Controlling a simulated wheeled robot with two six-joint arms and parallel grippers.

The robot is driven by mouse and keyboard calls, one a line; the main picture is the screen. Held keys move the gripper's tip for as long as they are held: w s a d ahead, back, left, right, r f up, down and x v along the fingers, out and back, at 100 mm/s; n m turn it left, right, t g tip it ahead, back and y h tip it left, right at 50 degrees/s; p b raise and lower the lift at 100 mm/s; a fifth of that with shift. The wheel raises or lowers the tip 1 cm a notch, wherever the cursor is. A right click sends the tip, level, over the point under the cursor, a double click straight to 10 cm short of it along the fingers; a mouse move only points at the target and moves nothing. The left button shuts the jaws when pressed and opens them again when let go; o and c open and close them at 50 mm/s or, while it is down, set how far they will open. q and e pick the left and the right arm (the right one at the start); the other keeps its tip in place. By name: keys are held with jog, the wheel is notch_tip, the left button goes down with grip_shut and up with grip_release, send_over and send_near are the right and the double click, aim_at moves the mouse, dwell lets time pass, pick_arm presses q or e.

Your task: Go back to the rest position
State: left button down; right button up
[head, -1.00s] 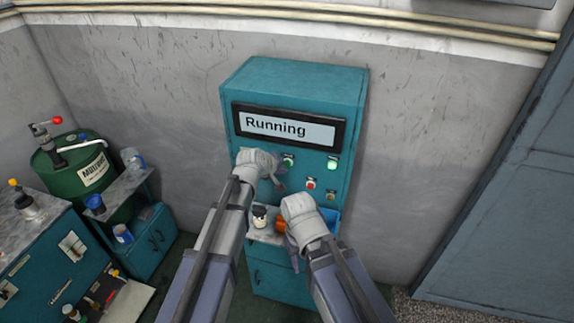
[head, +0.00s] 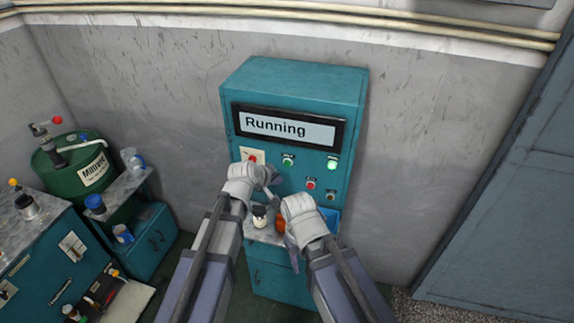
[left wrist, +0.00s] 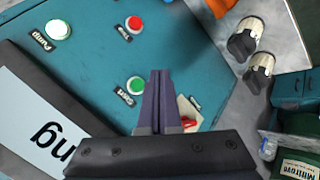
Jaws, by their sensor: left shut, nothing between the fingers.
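The teal control cabinet (head: 295,80) stands against the wall, and its display (head: 290,130) reads "Running". My left gripper (head: 275,181) is in front of the panel, below the red knob (head: 252,158) on its cream plate. In the left wrist view its fingers (left wrist: 160,74) are shut and empty, pointing at the panel near a green button (left wrist: 135,84). The upper right green button (head: 332,163) looks lit. My right gripper (head: 291,245) is low before the cabinet's shelf. Its fingers are mostly hidden behind its wrist, so I cannot tell its opening.
A black-capped bottle (head: 260,218) and an orange item (head: 281,222) stand on the shelf close to both grippers. A green oil drum (head: 85,168) and a teal workbench (head: 50,260) with tools are at the left. The wall right of the cabinet is clear.

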dwell(0.5)
pick_arm(q)
jog(key=s+a+f+m+g+y+b, duration=0.2)
jog(key=s+f+m+g+y+b, duration=0.1)
jog(key=s+f+b, duration=0.4)
jog(key=s+a+f+m+g+y+b, duration=0.2)
jog(key=s+f+m+g+b, duration=0.3)
jog(key=s+f, duration=0.9)
jog(key=s+a+m+b, duration=0.1)
jog(key=s+m+b, duration=0.1)
jog(key=s, duration=0.2)
jog(key=shift+y+b, duration=0.3)
jog(key=shift+y, duration=0.1)
jog(key=shift+a, duration=0.1)
